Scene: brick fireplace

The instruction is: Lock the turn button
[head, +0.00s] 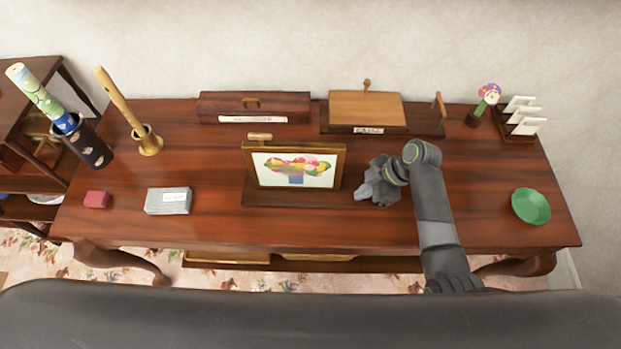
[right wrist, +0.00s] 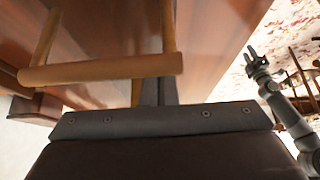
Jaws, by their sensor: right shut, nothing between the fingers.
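A picture frame (head: 343,170) with a flower picture stands upright on a dark wooden base on the desk. A small light-wood bar (head: 260,136) sits on its top edge at the left; it looks like a turn button, but I cannot tell whether it is locked. My right gripper (head: 364,192) is just right of the frame, low over the desk, shut and empty. In the right wrist view, light-wood bars (right wrist: 100,69) lie close in front of the dark fingers (right wrist: 160,92); contact is unclear. My left gripper (right wrist: 254,58) shows there with fingers apart, over the carpet.
Behind the frame stand a dark box (head: 225,104) and a light-lidded box (head: 366,106). A green bowl (head: 531,206) is at the right. A grey block (head: 168,201), a red block (head: 97,199) and a brass mortar (head: 150,143) are at the left. The desk's front strip is clear.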

